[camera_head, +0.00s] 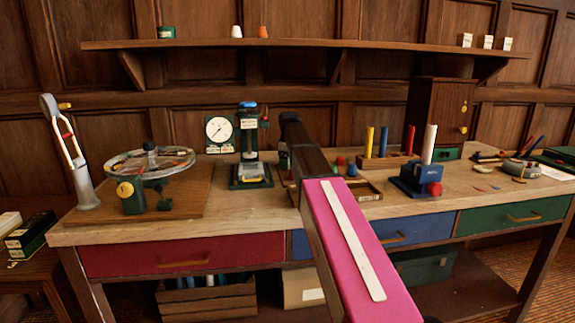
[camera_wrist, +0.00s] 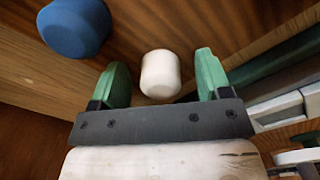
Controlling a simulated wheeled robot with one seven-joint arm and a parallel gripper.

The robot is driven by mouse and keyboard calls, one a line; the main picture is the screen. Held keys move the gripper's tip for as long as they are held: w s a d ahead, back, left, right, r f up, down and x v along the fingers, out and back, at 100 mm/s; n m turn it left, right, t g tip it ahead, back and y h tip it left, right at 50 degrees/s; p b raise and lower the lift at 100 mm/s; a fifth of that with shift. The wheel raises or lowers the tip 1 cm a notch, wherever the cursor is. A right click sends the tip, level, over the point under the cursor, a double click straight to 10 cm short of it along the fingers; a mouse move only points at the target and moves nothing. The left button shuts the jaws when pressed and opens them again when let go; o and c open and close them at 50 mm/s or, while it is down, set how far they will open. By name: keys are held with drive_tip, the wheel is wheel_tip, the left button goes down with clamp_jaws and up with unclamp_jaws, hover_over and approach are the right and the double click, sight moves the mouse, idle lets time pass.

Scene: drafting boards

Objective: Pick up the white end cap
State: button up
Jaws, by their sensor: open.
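The white end cap (camera_wrist: 160,76) is a small rounded white piece in the wrist view. It is on a brown wooden surface, between the two green fingers of my gripper (camera_wrist: 161,62). The fingers are open, with a gap on each side of the cap, and do not appear to touch it. In the head view my arm covers part of the bench, and I can make out neither the gripper nor this cap there.
A blue cap (camera_wrist: 75,27) lies close to the left finger. In the head view, a wooden tray (camera_head: 371,192) shows beside my arm, with a blue block device (camera_head: 410,184) to its right. A press (camera_head: 250,155) and a wheel stand (camera_head: 150,165) are on the left.

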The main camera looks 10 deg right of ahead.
drive_tip(key=c, duration=0.9)
wheel_tip(320, 180, up, 10)
drive_tip(key=shift+r, duration=0.1)
